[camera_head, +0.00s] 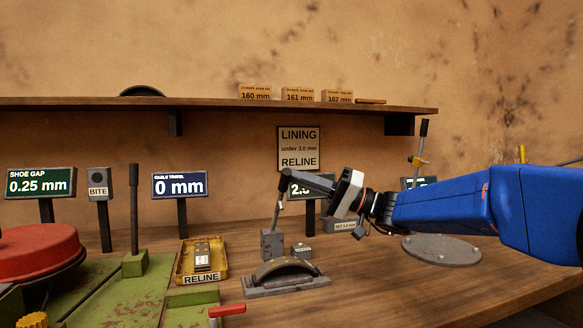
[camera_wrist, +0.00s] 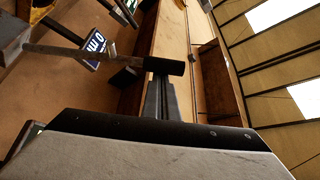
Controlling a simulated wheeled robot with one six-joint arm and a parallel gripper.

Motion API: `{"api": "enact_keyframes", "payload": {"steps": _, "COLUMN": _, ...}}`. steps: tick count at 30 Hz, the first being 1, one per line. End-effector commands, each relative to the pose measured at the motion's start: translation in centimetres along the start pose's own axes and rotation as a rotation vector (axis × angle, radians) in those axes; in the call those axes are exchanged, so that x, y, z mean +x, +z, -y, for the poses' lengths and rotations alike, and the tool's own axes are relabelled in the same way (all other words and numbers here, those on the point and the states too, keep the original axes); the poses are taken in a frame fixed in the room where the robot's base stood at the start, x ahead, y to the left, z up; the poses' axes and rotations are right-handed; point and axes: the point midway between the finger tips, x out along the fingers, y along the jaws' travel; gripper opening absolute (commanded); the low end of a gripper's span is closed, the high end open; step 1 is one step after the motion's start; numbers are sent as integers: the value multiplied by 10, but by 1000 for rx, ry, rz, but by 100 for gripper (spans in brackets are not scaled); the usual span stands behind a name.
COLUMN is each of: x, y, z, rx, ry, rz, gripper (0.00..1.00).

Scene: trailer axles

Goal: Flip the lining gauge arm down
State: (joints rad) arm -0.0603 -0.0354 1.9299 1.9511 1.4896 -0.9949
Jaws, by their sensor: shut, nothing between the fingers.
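The lining gauge is a small grey block (camera_head: 271,244) on the bench behind a curved shoe lining (camera_head: 287,270). Its thin arm (camera_head: 278,217) stands nearly upright, leaning slightly right, with a dark grip at the top (camera_head: 284,183). In the wrist view the dark grip (camera_wrist: 165,66) lies across the picture just beyond my fingertips, with the metal rod (camera_wrist: 75,51) running left. My gripper (camera_head: 300,183) is shut and empty, reaching from the right with its tips at the grip. I cannot tell whether they touch. A display (camera_head: 299,189) behind it is partly hidden.
A yellow RELINE tray (camera_head: 201,278) and a green fixture (camera_head: 120,295) with a red drum (camera_head: 38,251) stand left. A grey disc (camera_head: 441,250) lies right, near another upright lever (camera_head: 418,150). A wooden shelf (camera_head: 220,104) with size boxes hangs above.

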Motion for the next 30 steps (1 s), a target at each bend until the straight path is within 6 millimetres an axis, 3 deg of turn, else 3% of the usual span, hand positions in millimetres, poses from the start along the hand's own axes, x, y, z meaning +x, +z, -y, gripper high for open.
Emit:
{"api": "enact_keyframes", "payload": {"steps": 4, "x": -12, "y": 21, "z": -3, "rx": -99, "ry": -60, "rz": -1, "gripper": 0}}
{"api": "enact_keyframes", "payload": {"steps": 18, "x": -47, "y": 80, "z": -24, "rx": -95, "ry": -57, "rz": 0, "gripper": 0}}
{"api": "enact_keyframes", "payload": {"steps": 30, "x": -61, "y": 103, "z": -40, "rx": -96, "ry": -57, "rz": 0, "gripper": 0}}
